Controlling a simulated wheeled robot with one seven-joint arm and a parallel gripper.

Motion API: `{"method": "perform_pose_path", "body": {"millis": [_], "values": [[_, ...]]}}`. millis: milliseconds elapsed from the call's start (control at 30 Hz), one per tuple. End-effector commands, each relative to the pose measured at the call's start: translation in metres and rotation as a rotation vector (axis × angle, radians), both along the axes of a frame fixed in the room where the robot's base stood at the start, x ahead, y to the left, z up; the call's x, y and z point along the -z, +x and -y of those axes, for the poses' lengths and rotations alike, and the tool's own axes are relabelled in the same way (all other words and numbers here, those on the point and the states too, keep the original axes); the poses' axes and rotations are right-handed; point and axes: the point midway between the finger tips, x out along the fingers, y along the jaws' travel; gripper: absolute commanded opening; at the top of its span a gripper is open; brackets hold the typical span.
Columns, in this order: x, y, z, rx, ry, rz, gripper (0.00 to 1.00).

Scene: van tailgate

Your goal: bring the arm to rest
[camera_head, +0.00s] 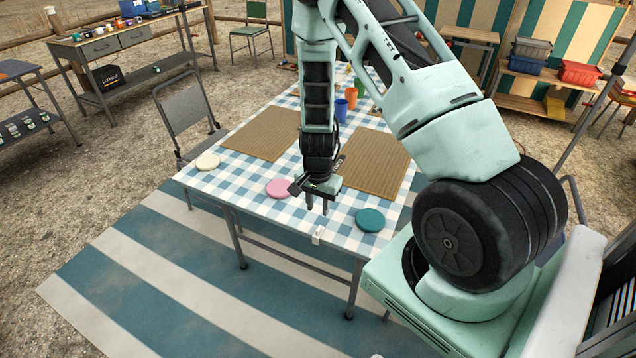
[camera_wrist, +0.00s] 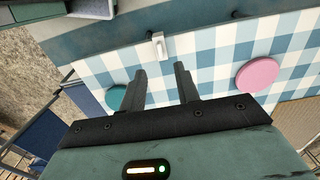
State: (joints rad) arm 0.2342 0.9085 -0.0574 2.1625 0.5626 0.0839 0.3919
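My gripper (camera_head: 317,209) hangs pointing down over the near edge of the table with the blue-and-white checked cloth (camera_head: 243,190). Its two dark fingers stand apart with nothing between them, as the wrist view (camera_wrist: 160,70) also shows. It is between a pink disc (camera_head: 279,188) on the left and a teal disc (camera_head: 370,219) on the right, and appears to touch neither. In the wrist view the pink disc (camera_wrist: 257,76) is at the right and the teal disc (camera_wrist: 117,97) is partly hidden behind a finger.
A white clip (camera_head: 318,235) sits on the near table edge. A cream disc (camera_head: 208,161) lies at the left. Two woven mats (camera_head: 262,134) (camera_head: 375,165) and blue (camera_head: 341,110) and orange (camera_head: 351,98) cups are farther back. A folding chair (camera_head: 187,108) stands at the table's left.

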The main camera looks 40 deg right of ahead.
Motion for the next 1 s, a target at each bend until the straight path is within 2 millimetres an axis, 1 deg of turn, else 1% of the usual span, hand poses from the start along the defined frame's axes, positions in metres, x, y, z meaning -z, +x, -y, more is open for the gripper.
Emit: {"method": "perform_pose_path", "body": {"millis": [33, 200, 300, 400, 567, 867, 967, 1000], "values": [[-0.012, 0.002, 0.000, -0.003, -0.002, 0.005, 0.32], [-0.048, 0.002, 0.000, -0.002, -0.002, 0.005, 0.32], [-0.065, 0.001, -0.001, -0.002, -0.001, 0.004, 0.32], [-0.078, 0.001, -0.001, -0.001, 0.000, 0.002, 0.32], [-0.088, 0.000, 0.000, 0.000, 0.000, 0.001, 0.32], [-0.089, 0.000, -0.001, -0.003, 0.001, 0.000, 0.32], [-0.102, 0.003, -0.025, -0.084, 0.026, 0.012, 0.32], [-0.109, 0.004, -0.042, -0.144, 0.043, 0.017, 0.32]]}}
